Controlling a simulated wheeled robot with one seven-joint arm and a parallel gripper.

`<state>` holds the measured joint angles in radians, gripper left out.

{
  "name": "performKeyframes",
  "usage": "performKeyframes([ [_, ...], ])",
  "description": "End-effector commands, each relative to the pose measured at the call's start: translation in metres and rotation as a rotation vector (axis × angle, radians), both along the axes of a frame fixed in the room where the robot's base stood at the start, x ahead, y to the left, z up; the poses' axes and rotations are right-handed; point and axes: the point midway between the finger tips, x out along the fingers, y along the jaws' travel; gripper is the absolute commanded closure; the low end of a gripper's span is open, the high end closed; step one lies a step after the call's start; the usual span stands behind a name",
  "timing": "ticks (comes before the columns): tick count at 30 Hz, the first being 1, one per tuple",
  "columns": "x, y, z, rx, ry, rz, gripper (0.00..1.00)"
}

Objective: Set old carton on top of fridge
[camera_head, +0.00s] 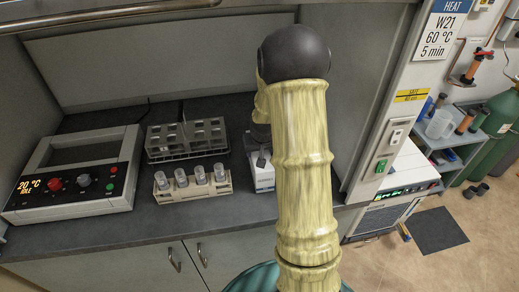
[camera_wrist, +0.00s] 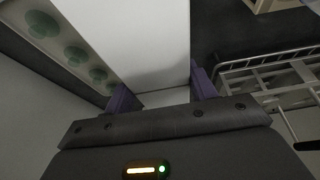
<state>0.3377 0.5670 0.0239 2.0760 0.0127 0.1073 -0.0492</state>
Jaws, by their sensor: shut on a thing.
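My gripper (camera_wrist: 163,95) is shut on a pale carton (camera_wrist: 150,45), its purple fingers on either side. A strip with green round marks runs along the carton's left in the wrist view; I cannot tell if it is part of it. In the head view a small white box (camera_head: 262,178), apparently the same carton, is at the bench, right of the tube racks. My dark gripper (camera_head: 261,157) is over it, partly hidden by my arm. I cannot tell if the carton touches the bench. A white appliance (camera_head: 403,172) with a green display, at lower right, may be the fridge.
A wire rack (camera_head: 186,138) stands left of the carton, with a tube holder (camera_head: 192,183) holding several tubes in front. A heater unit (camera_head: 75,175) is at far left. A hood post (camera_head: 385,110) separates the bench from the white appliance. Green gas cylinders (camera_head: 495,125) stand at far right.

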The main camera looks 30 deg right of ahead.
Motion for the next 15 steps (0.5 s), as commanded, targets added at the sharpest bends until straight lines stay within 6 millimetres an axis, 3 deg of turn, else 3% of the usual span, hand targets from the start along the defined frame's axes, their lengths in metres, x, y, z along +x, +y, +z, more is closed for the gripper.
performKeyframes([
  [12, 0.0009, 0.0014, -0.0052, -0.001, -0.003, 0.003, 0.77],
  [13, 0.0006, 0.0016, -0.0056, 0.000, -0.001, 0.003, 0.42],
  [15, 0.0006, 0.0017, -0.0047, 0.000, -0.001, 0.003, 0.28],
])
